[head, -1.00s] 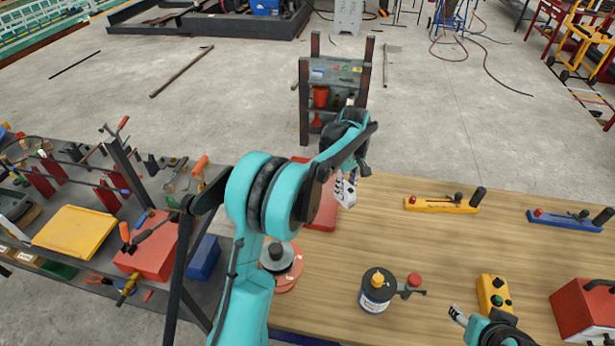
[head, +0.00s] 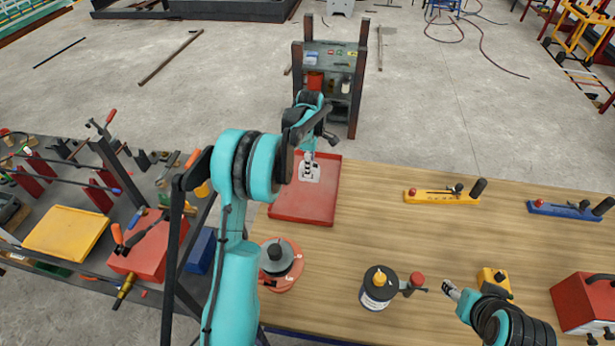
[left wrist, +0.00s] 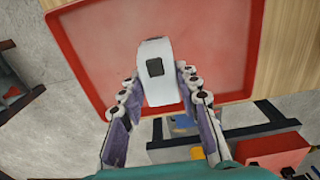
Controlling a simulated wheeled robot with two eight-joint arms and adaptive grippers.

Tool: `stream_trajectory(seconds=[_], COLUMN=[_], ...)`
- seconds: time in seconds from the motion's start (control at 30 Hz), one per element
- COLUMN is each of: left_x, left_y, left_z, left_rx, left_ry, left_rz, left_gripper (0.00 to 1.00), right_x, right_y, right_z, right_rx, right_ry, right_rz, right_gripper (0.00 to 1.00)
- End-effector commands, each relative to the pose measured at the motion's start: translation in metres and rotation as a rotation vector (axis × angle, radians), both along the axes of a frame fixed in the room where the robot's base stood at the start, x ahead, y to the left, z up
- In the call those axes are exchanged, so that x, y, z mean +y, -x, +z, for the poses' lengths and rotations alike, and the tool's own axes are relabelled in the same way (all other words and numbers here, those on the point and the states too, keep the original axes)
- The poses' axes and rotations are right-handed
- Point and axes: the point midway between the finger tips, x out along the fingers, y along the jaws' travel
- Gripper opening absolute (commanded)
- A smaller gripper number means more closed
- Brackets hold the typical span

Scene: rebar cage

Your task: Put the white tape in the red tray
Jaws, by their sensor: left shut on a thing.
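The red tray (head: 303,210) lies flat at the back left of the wooden table, and it fills much of the left wrist view (left wrist: 95,50). My left gripper (head: 309,165) is over the tray's back part. In the left wrist view it (left wrist: 160,90) is shut on the white tape (left wrist: 158,94), a pale piece with a dark square opening. The tape shows against the tray floor; I cannot tell whether it touches it. My right gripper (head: 452,289) is at the front right of the table, small in view, its fingers unclear.
A reel on an orange-red base (head: 284,280) and a dark can with a yellow cap (head: 377,295) stand nearer the front. Yellow (head: 440,197) and blue (head: 565,210) tools lie at the back right. A dark shelf rack (head: 330,85) stands behind the table. The table's middle is clear.

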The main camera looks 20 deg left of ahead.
Motion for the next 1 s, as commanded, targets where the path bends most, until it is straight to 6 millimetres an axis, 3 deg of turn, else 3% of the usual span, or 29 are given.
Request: stream_trajectory(seconds=[0.17,0.4,0.8,0.83,0.9,1.0], left_x=[0.005,0.005,0.005,0.005,0.005,0.005], left_y=[0.005,0.004,0.004,0.004,0.004,0.004], left_z=[-0.009,-0.043,-0.048,-0.047,-0.047,-0.047], left_rx=[0.000,0.000,0.000,0.000,0.000,0.000], left_ry=[0.000,0.000,0.000,0.000,0.000,0.000], left_rz=[-0.001,-0.001,-0.001,-0.001,-0.001,-0.001], left_gripper=[0.00,0.00,0.00,0.40,0.53,0.53], right_x=[0.000,0.000,0.000,0.000,0.000,0.000], right_y=[0.000,0.000,0.000,0.000,0.000,0.000], right_z=[-0.003,-0.013,-0.016,-0.015,-0.014,-0.014], right_rx=[0.000,0.000,0.000,0.000,0.000,0.000], right_ry=[0.000,0.000,0.000,0.000,0.000,0.000], right_rz=[0.000,0.000,0.000,0.000,0.000,0.000], right_gripper=[0.52,0.52,0.52,0.52,0.52,0.52])
